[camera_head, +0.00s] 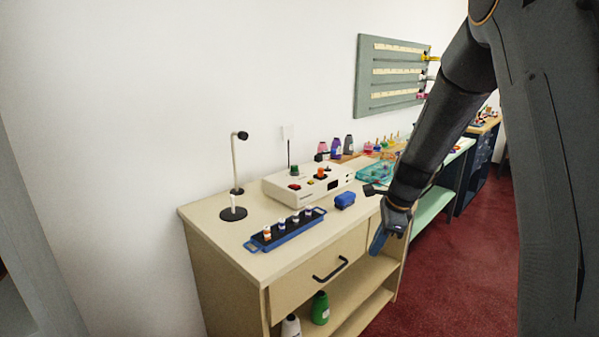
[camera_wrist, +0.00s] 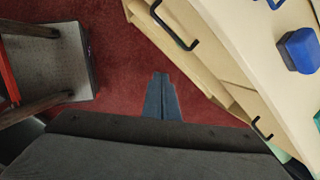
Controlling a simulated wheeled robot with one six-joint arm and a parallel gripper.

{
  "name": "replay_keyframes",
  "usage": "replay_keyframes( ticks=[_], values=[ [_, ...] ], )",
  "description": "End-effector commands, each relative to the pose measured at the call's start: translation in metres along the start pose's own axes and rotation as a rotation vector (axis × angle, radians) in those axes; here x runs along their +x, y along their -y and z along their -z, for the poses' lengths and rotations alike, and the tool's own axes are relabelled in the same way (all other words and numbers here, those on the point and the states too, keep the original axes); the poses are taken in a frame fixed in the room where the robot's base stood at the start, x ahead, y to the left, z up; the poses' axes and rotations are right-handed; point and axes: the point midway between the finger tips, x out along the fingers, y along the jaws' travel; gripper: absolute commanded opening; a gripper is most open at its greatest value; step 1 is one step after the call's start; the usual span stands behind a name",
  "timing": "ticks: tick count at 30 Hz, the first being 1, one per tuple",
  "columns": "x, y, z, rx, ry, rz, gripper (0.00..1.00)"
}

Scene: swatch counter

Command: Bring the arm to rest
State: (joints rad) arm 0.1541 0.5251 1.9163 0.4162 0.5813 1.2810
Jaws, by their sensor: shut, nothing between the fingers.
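My gripper (camera_head: 378,241) hangs at the end of my arm, in front of the counter's right front corner in the head view. Its fingers point down. In the wrist view my gripper (camera_wrist: 160,77) shows as two blue-grey fingers pressed together over the red floor, with nothing between them. The counter (camera_head: 225,262) is pale wood with a drawer and an open shelf below. In the wrist view the counter (camera_wrist: 228,50) lies to the right of the fingers, apart from them.
On the counter stand a blue vial rack (camera_head: 285,233), a blue block (camera_head: 345,199), a white device (camera_head: 300,188) and a lamp-like stand (camera_head: 234,170). The drawer handle (camera_head: 330,269) sticks out in front. In the wrist view a grey box (camera_wrist: 45,60) stands left. Red floor between is clear.

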Motion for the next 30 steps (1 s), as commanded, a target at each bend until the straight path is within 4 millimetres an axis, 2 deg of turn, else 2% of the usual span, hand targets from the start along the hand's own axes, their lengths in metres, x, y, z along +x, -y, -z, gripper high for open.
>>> replay_keyframes(
  ticks=[1,9,12,15,18,21,30],
  values=[
    [-0.011,-0.024,-0.006,-0.146,-0.017,-0.015,0.0],
    [-0.048,-0.152,-0.009,-1.0,-0.079,-0.135,0.0],
    [-0.058,-0.195,-0.005,-1.287,-0.083,-0.184,0.0],
    [-0.064,-0.229,0.0,-1.516,-0.079,-0.225,0.0],
    [-0.067,-0.252,0.004,-1.669,-0.073,-0.255,0.0],
    [-0.069,-0.263,0.007,-1.748,-0.067,-0.271,0.0],
    [-0.069,-0.265,0.007,-1.76,-0.067,-0.274,0.0]
  ],
)
